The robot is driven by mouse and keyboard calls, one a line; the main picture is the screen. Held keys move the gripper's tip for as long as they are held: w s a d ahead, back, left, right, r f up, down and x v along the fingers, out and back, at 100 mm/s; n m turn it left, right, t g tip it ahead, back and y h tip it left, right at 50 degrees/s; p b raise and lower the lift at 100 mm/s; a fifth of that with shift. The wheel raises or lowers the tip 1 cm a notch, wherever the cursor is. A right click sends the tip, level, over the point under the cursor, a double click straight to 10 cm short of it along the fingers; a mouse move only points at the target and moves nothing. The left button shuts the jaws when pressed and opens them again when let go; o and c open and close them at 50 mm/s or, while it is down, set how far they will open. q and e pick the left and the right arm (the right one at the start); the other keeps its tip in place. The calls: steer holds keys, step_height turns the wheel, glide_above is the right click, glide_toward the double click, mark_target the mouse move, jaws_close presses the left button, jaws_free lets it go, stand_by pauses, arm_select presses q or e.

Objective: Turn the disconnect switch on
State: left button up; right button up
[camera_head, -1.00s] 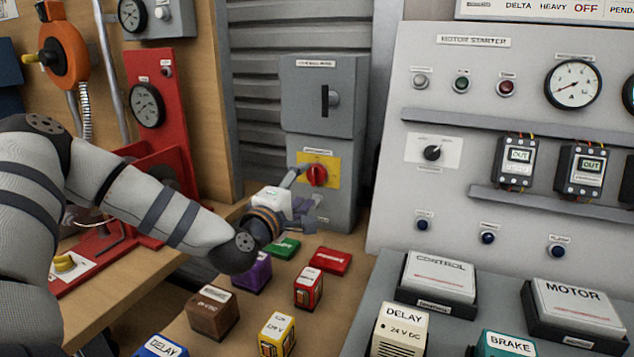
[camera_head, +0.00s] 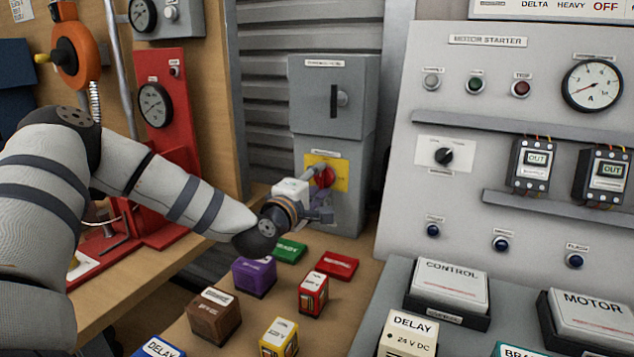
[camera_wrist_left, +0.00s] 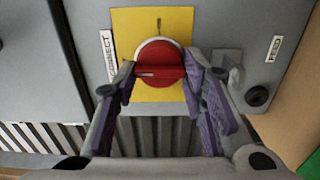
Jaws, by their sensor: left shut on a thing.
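The disconnect switch is a red rotary knob (camera_head: 324,177) on a yellow plate (camera_head: 342,172), on the front of the lower grey box under the grey cabinet. In the left wrist view the red knob (camera_wrist_left: 160,64) sits in front of the yellow plate (camera_wrist_left: 122,30), with a thin handle bar across it. My left gripper (camera_head: 322,190) is at the knob, its two purple-padded fingers (camera_wrist_left: 168,85) on either side of it, shut on the knob. The fingers partly cover the knob's edges. My right gripper is not in view.
The grey cabinet (camera_head: 305,100) stands above the switch. Coloured blocks, such as the purple one (camera_head: 254,278) and the red one (camera_head: 337,265), lie on the wooden bench below my left arm. The motor starter panel (camera_head: 470,140) stands to the right.

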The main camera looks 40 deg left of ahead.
arm_select(q)
steer(key=shift+r, duration=0.1)
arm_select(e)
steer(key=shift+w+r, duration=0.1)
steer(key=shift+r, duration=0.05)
arm_select(q)
steer(key=m, duration=0.1)
steer(key=m+p, duration=0.1)
steer(key=m, duration=0.1)
steer(key=m+p, duration=0.1)
steer(key=shift+r+m, duration=0.3)
steer(key=shift+m, duration=0.1)
steer(key=m+p, duration=0.1)
steer(key=m, duration=0.2)
steer(key=shift+m, duration=0.3)
steer(key=m, duration=0.3)
steer(key=shift+d+f+m, duration=0.1)
steer(key=shift+f+m, duration=0.1)
steer(key=shift+m, duration=0.1)
steer(key=m, duration=0.5)
steer(key=shift+w+m, duration=0.1)
steer(key=shift+m, duration=0.2)
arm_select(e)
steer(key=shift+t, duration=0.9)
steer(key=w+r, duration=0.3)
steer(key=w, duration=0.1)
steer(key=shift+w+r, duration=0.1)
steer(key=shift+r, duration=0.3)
